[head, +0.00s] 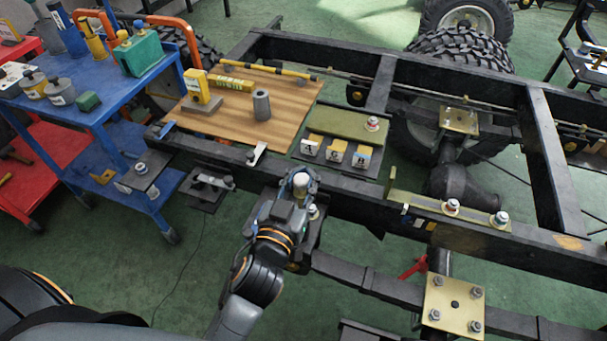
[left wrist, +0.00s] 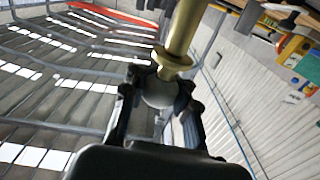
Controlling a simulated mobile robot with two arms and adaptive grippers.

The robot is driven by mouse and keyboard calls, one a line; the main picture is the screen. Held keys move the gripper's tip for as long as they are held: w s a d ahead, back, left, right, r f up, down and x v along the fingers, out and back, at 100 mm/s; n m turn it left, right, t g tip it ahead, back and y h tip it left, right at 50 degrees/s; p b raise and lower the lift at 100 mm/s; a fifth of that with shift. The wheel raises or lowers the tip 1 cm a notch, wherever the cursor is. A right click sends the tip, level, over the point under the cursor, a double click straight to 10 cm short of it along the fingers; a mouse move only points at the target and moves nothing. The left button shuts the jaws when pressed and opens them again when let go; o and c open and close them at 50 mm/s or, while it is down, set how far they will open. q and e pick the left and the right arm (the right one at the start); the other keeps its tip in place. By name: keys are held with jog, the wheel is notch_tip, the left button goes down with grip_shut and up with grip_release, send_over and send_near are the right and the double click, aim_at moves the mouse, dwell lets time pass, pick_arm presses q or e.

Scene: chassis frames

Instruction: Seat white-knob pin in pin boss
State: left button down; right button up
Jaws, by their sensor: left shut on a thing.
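The white-knob pin has a round white knob (left wrist: 158,92) and a brass shaft with a collar (left wrist: 172,60). In the left wrist view my left gripper (left wrist: 157,100) is shut on the knob, and the shaft sticks out beyond the fingers. In the head view the white knob (head: 301,180) shows at my left gripper (head: 300,187), close to the near chassis rail (head: 355,203). The shaft is hidden there. I cannot tell which part is the pin boss; it may be hidden behind my gripper. My right gripper is not in view.
A brass angle strip (head: 425,204) with two knobbed pins (head: 452,206) lies on the rail to the right. A wooden board (head: 225,122) bears a yellow block and a grey cylinder. A dark tray (head: 330,170) holds several labelled blocks. A blue cart (head: 115,100) stands left.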

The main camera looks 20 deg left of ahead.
aim_at(301, 205)
pick_arm(q)
jog(key=shift+f+b, duration=0.35)
jog(key=shift+f, duration=0.05)
jog(key=shift+f, duration=0.15)
jog(key=shift+f+b, duration=0.75)
jog(key=shift+f, duration=0.1)
dwell(0.4)
dwell(0.5)
jog(key=shift+f+b, duration=0.55)
jog(key=shift+f, duration=0.2)
jog(key=shift+f+b, duration=0.3)
jog(key=shift+f, duration=0.1)
dwell(0.3)
jog(key=shift+f+b, duration=0.55)
jog(key=shift+f, duration=0.15)
jog(key=shift+f, duration=0.1)
